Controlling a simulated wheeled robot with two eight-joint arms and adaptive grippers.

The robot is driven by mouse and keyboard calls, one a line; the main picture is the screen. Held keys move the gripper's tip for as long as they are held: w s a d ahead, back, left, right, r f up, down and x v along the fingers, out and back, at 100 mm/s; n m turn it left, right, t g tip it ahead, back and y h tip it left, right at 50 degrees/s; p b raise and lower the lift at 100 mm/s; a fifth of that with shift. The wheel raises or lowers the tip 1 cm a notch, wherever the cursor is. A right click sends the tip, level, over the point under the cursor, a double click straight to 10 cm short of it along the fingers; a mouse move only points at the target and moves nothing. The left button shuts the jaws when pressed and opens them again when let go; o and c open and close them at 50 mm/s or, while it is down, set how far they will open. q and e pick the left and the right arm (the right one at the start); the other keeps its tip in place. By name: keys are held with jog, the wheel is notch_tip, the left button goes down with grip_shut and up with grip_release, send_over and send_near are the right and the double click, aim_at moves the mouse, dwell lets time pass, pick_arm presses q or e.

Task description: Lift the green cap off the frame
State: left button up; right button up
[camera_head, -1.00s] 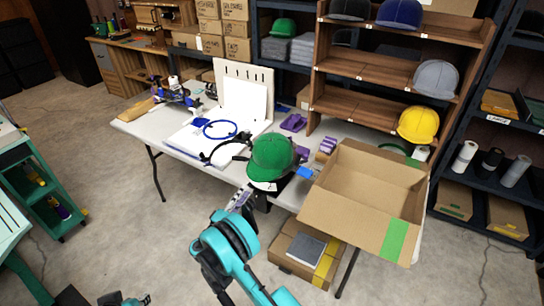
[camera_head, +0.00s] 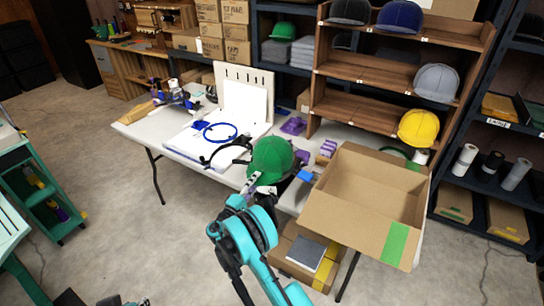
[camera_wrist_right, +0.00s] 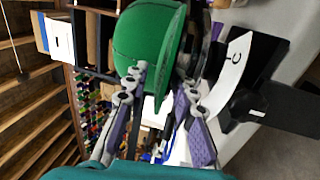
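The green cap (camera_head: 270,158) sits at the front edge of the white table, brim toward me, over a dark support that is mostly hidden. My right gripper (camera_head: 254,182) is at its brim, low on the front. In the right wrist view the cap (camera_wrist_right: 148,38) fills the upper middle, with its brim edge reaching down between the fingers. The right gripper (camera_wrist_right: 162,80) is open, its purple-padded fingers apart on either side of the brim; firm contact cannot be told. Part of my left arm's end shows at the bottom edge, too cut off to read its fingers.
An open cardboard box (camera_head: 350,205) stands close to the right of the cap. A wooden shelf (camera_head: 385,75) with caps, including a yellow one (camera_head: 418,127), rises behind. A blue ring (camera_head: 220,131) and a black headband-like piece (camera_head: 232,150) lie to the left. Boxes sit below the table.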

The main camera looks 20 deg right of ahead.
grip_shut()
jog(key=shift+r, duration=0.1)
jog(key=shift+s+a+r+p, duration=0.15)
jog(key=shift+r+p, duration=0.3)
jog(key=shift+r, duration=0.6)
jog(key=shift+s+a+r+p, duration=0.1)
jog(key=shift+r+p, duration=0.3)
jog(key=shift+r, duration=0.7)
jog(key=shift+s+a+r+p, duration=0.15)
jog(key=shift+r+p, duration=0.3)
jog(key=shift+r, duration=0.7)
